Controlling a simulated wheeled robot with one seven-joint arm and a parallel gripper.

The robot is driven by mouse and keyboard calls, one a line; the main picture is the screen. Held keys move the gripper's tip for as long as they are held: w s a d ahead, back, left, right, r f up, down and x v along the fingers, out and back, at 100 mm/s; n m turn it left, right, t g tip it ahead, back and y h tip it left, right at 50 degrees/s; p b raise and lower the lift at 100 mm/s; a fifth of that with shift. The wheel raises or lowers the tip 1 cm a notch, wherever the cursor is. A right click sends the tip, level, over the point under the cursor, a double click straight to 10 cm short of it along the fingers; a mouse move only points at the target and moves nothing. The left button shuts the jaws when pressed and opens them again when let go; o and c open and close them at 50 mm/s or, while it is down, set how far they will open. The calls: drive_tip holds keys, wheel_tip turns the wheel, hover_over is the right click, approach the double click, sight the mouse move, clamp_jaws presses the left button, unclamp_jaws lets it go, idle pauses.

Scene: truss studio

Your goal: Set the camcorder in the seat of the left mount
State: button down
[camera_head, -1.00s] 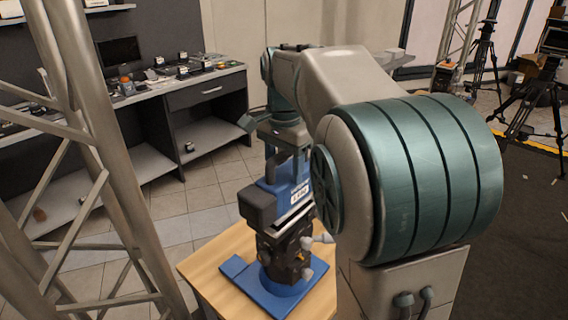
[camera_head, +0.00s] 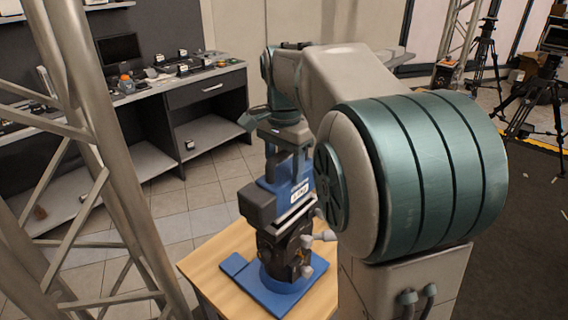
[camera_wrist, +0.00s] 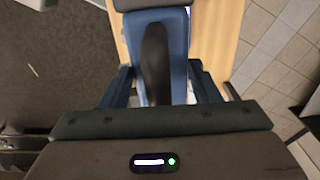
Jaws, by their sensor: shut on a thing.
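The camcorder has a blue body (camera_head: 275,188) with a white label and a dark grey block at its front. My gripper (camera_head: 287,165) is shut on its top, pointing down. In the wrist view the camcorder's dark top handle (camera_wrist: 155,62) runs between my fingers (camera_wrist: 162,88), over the blue body. The camcorder is upright, directly above a dark mount (camera_head: 284,245) with pale knobs on a blue base. Any gap between the camcorder and the mount's seat is too small to judge, and the seat is mostly hidden. No second mount shows clearly.
The mount stands on a wooden tabletop (camera_head: 215,258). A metal truss (camera_head: 105,200) rises at the left. Behind is a grey workbench (camera_head: 205,78) with small items. Tripods (camera_head: 484,55) stand at the far right. My arm hides the area right of the mount.

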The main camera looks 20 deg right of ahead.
drive_tip(key=shift+f+b, duration=0.35)
drive_tip(key=shift+f, duration=0.2)
idle(0.6)
drive_tip(key=shift+c, duration=2.1)
unclamp_jaws()
drive_tip(key=shift+f, duration=0.1)
